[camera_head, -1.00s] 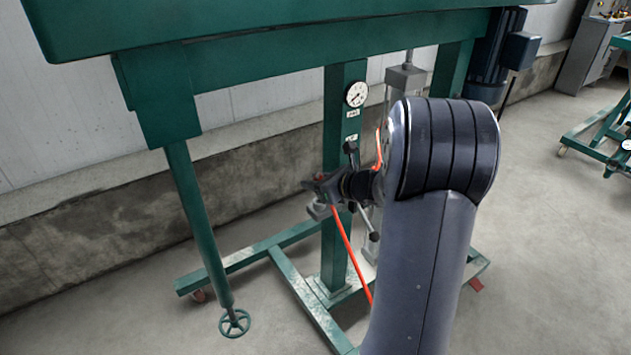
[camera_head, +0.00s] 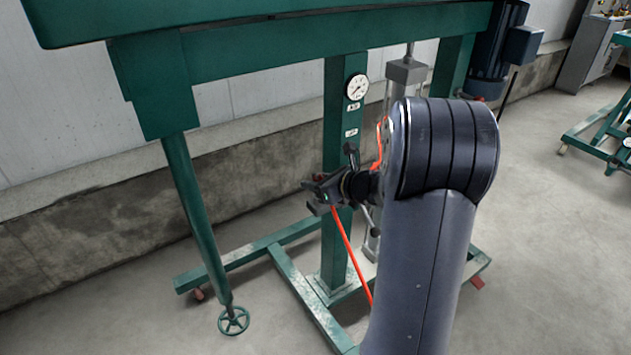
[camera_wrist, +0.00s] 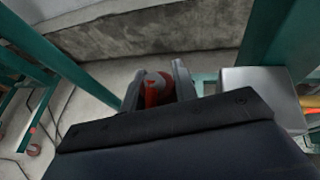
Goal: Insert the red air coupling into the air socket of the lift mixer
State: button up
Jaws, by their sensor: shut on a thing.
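My gripper (camera_head: 318,194) is in front of the green post of the lift mixer (camera_head: 338,240) in the head view, below the gauge. In the wrist view its two fingers (camera_wrist: 160,86) are closed around the red air coupling (camera_wrist: 153,92), which shows as a red body between them. An orange-red hose (camera_head: 350,256) hangs down from the gripper in the head view. The coupling itself is mostly hidden there by the gripper. I cannot make out the air socket, nor whether the coupling touches it.
A round pressure gauge (camera_head: 357,87) and a dark lever valve (camera_head: 351,152) sit on the post. A green leg with a handwheel (camera_head: 233,320) stands at the left. A low concrete wall (camera_head: 110,205) runs behind.

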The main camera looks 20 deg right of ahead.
jog(key=shift+f+b, duration=0.55)
jog(key=shift+f, duration=0.15)
jog(key=o, duration=1.1)
jog(key=p+v, duration=0.1)
jog(key=v, duration=0.9)
jog(key=shift+s+d+r+p, duration=0.1)
jog(key=shift+s+d+p, duration=0.05)
jog(key=shift+s+p, duration=0.2)
jog(key=b+x, duration=0.1)
jog(key=x, duration=0.9)
jog(key=shift+w+b, duration=0.2)
jog(key=shift+b, duration=0.15)
jog(key=shift+w+a+r+p, duration=0.2)
jog(key=shift+w+p, duration=0.05)
jog(key=shift+p, duration=0.05)
jog(key=shift+r, duration=0.3)
